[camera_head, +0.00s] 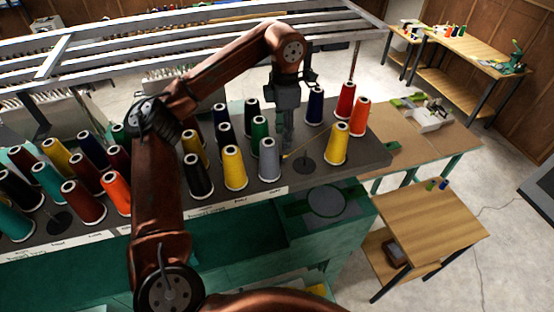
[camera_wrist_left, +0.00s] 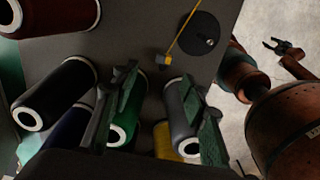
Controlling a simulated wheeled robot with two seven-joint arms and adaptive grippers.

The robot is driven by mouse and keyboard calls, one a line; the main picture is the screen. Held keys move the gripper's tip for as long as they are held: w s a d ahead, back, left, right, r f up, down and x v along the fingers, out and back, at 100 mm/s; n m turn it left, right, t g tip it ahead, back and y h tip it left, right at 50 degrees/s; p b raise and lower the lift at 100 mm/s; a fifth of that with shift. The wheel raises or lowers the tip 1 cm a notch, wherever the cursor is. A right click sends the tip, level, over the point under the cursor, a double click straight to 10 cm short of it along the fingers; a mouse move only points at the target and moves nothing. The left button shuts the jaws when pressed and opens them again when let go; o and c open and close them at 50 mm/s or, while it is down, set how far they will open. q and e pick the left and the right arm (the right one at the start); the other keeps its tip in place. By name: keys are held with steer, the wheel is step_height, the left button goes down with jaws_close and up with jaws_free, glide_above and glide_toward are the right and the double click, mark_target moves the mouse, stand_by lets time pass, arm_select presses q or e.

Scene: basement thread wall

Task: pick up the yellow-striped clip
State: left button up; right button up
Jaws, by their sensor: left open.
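In the head view the strip shows as a thin line beside the disc (camera_head: 305,166), and the clip is hard to make out behind the fingers. My left gripper (camera_head: 286,148) is open and points down among the thread cones. In the left wrist view its two fingers (camera_wrist_left: 158,78) spread to either side, with the clip just beyond the gap between their tips. My right gripper (camera_wrist_left: 280,47) shows small at the upper right there.
A grey cone (camera_head: 269,158) and a green cone (camera_head: 259,138) stand close to my left gripper. A yellow cone (camera_head: 337,144) stands right of the disc. Several other cones fill the shelf (camera_head: 372,156) to the left. White rails (camera_head: 200,42) run behind. A wooden table (camera_head: 430,222) stands at right.

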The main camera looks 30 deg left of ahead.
mark_target(286, 155)
arm_select(q)
steer(key=shift+d+f, duration=0.1)
steer(key=shift+f, duration=0.8)
steer(key=f+p, duration=0.3)
steer(key=f, duration=0.1)
steer(key=shift+s+d+f, duration=0.1)
steer(key=shift+d, duration=0.2)
steer(key=shift+f, duration=0.6)
steer(key=shift+c, duration=0.7)
steer(key=c, duration=0.8)
steer(key=shift+o, duration=0.2)
steer(key=shift+r, duration=0.15)
steer(key=shift+r, duration=0.35)
step_height(286, 155, up, 9)
steer(key=b, duration=0.3)
